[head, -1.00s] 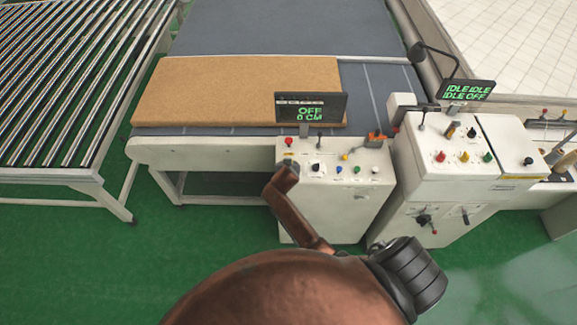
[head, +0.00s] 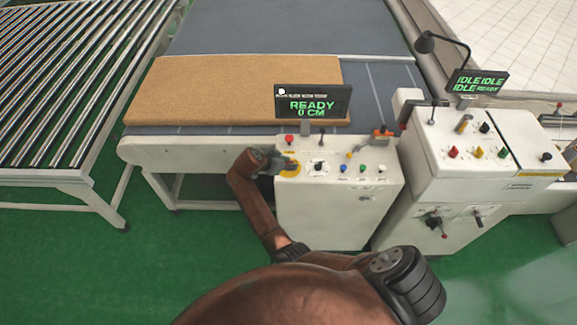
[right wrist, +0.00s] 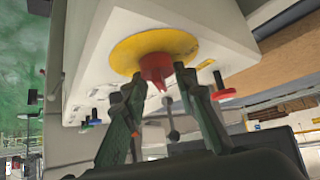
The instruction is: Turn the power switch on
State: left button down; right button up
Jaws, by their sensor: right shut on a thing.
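The power switch is a red knob (right wrist: 156,67) on a yellow disc (right wrist: 152,48), seen in the right wrist view. In the head view the yellow disc (head: 290,170) is at the left edge of the white control box's top. My right gripper (head: 285,166) is at this disc and hides most of the knob there. In the right wrist view its two fingers (right wrist: 157,84) are shut on the red knob from either side. The screen (head: 312,102) on the box reads READY and 0 CM. My left gripper is not in view.
A white control box (head: 335,212) carries several coloured buttons and a lever. A brown mattress slab (head: 230,90) lies on the grey table behind it. A roller conveyor (head: 70,80) is at left.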

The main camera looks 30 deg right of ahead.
jog(key=shift+d, duration=0.1)
dwell(0.5)
jog(key=o, duration=1.1)
notch_tip(320, 180, up, 10)
jog(key=shift+r, duration=0.1)
